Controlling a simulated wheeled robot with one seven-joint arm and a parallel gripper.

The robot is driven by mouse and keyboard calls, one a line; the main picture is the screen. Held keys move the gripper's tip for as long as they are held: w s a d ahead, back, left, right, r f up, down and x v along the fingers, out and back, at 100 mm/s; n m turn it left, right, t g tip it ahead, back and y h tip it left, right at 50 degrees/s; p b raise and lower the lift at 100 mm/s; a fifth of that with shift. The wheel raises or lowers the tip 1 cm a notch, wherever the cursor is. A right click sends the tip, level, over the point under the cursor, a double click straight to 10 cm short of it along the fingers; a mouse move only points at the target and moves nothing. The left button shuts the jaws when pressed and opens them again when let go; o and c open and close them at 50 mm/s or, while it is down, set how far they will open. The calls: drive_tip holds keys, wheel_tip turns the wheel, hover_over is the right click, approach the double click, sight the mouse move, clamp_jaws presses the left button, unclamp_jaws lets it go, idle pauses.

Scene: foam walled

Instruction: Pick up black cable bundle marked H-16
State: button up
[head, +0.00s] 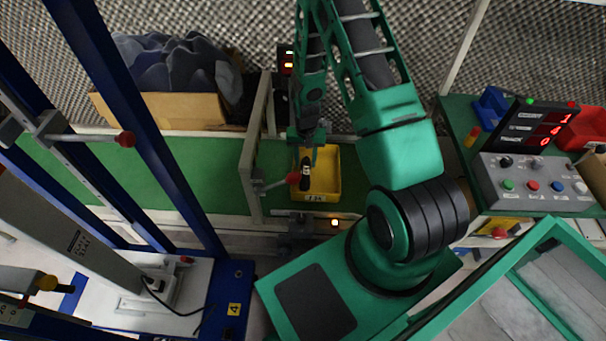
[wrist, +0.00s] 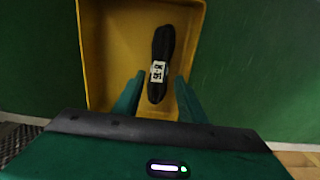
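The black cable bundle (wrist: 163,45) lies lengthwise in a yellow bin (wrist: 103,60). It has a white label whose rotated print looks like H-16, though it is small. In the head view, a dark bundle with a pale band (head: 306,176) shows at the left part of the yellow bin (head: 331,180). My gripper (wrist: 158,78) is open, with one green finger on each side of the bundle's near end and visible gaps between. In the head view, my gripper (head: 308,140) is over the bin's far edge, and its fingertips are hard to make out.
The bin stands on a green belt (head: 200,165). A metal post frame with a red knob (head: 293,178) stands close to the bin's left. A cardboard box of dark foam (head: 175,105) is at the back left. A control panel (head: 535,185) is at the right.

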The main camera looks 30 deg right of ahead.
sight(305, 171)
drive_tip(key=f, duration=0.5)
drive_tip(key=shift+s+a, duration=0.15)
drive_tip(key=shift+s, duration=0.1)
drive_tip(key=c, duration=1)
drive_tip(key=shift+o, duration=0.2)
drive_tip(key=shift+r, duration=0.1)
